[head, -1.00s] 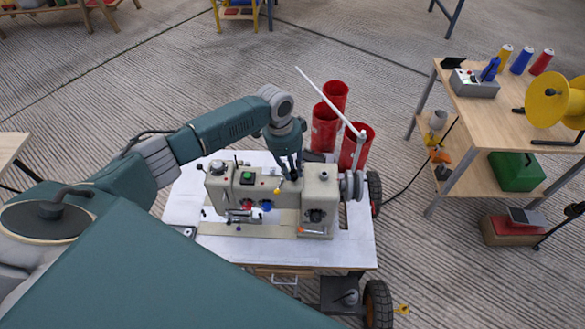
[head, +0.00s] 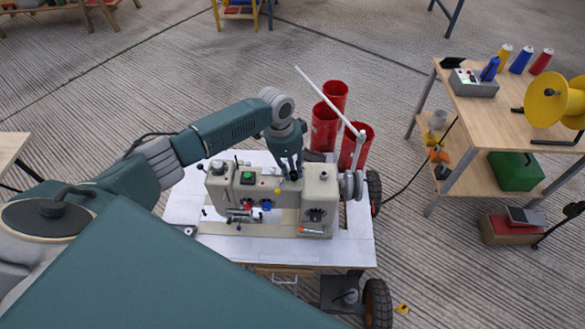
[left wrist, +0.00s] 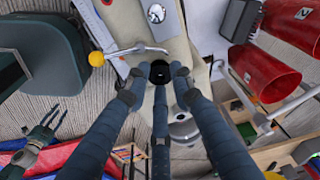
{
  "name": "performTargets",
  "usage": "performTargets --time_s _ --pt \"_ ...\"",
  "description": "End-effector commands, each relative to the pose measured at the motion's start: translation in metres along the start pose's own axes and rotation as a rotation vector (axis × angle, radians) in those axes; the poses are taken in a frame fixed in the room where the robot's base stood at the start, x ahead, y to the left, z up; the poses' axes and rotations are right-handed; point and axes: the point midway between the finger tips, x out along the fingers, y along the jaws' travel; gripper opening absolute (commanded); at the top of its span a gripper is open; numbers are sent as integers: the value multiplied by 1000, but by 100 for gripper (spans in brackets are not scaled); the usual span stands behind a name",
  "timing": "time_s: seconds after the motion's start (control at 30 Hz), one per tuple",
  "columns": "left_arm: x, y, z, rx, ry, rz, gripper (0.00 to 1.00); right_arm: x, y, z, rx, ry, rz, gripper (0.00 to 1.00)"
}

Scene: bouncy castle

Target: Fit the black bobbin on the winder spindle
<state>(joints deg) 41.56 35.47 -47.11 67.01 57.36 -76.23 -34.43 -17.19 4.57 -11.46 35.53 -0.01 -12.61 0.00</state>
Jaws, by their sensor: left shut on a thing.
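The black bobbin (left wrist: 160,74) shows as a dark piece between the fingertips of my left gripper (left wrist: 160,80) in the left wrist view. The gripper is shut on it, and the fingers hide most of it. In the head view my left gripper (head: 291,176) points down at the top of the beige winding machine (head: 247,192). I cannot tell whether bobbin and spindle touch; the spindle is not clearly visible. A metal lever with a yellow ball (left wrist: 96,58) lies just beyond the fingertips. My right gripper (left wrist: 42,135) shows small at lower left, its fingers apart.
The machine stands on a white wheeled table (head: 190,205). Red cylinders (head: 325,128) stand behind it, near a tall white rod (head: 330,98). A wooden bench (head: 510,110) at right holds thread cones and a yellow spool (head: 548,100). The floor between is mostly clear.

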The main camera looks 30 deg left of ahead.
Motion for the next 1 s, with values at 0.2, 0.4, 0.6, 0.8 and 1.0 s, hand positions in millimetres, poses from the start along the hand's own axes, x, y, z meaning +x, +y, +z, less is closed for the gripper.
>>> performTargets --time_s 0.2,0.4,0.6,0.8,1.0 --pt "1 0 0 0 0 0 8 0 0 0 0 0 0 40" --pt "1 0 0 0 0 0 8 0 0 0 0 0 0 40" --pt "3 0 0 0 0 0 35 0 0 0 0 0 0 40" --pt "3 0 1 0 0 -1 45 0 0 0 0 0 0 40" --pt "0 -1 0 0 1 -1 45 0 3 1 -1 -1 3 40"
